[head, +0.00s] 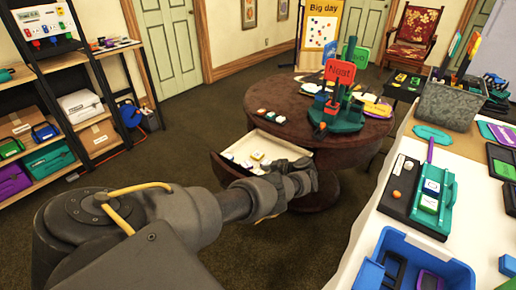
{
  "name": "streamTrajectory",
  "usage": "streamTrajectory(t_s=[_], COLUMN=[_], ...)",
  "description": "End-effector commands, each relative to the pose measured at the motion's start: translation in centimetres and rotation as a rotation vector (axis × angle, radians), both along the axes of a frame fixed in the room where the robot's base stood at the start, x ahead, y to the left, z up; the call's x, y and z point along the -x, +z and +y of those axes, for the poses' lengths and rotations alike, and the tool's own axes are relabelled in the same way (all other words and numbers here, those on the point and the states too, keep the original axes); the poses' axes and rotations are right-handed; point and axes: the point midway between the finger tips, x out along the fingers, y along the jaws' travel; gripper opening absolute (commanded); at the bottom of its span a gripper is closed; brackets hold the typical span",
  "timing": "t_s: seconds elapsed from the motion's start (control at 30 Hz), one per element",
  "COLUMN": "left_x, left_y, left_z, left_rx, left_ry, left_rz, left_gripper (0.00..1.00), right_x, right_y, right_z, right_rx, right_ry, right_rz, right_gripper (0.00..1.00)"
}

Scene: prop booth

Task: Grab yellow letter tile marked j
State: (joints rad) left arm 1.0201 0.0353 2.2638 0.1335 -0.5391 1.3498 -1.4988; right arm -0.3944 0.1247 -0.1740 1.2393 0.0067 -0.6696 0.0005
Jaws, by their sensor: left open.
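An open drawer (226,169) juts out of the round dark table (270,94) and holds several small pale tiles. One yellowish tile (257,156) lies among them; the letters are too small to read, so I cannot tell which is marked j. My left gripper (306,170) is at the right front corner of the drawer, with its arm reaching in from the lower left. It is open, and I see nothing held in it. The gripper and wrist hide part of the drawer's front and right side. My right gripper is not in view.
More small tiles (272,116) and a teal stand with signs (346,120) are on the round table. A white-covered table (362,222) with a blue bin (440,264) is at right. Shelves (62,120) stand at left. Carpet is clear between.

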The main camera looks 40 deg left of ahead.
Motion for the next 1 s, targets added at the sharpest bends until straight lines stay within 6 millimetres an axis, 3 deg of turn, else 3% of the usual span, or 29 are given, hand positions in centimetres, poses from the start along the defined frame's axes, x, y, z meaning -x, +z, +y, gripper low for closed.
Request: streamTrajectory(t_s=[0.23,0.53,0.9,1.0], left_x=[0.2,0.2,0.2,0.2], left_y=[-0.3,-0.3,-0.1,0.3], left_z=[0.1,0.1,0.0,0.1], left_rx=[0.002,0.002,0.003,0.002], left_ry=[0.000,-0.001,0.000,-0.001], left_rz=[0.006,0.007,0.006,0.006], left_gripper=[0.58,0.22,0.21,0.21], right_x=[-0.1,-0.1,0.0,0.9], right_y=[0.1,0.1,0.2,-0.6], right_z=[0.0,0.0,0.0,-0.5], right_rx=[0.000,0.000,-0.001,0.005], right_ry=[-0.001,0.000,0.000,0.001], right_rz=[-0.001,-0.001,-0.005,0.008], right_gripper=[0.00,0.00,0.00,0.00])
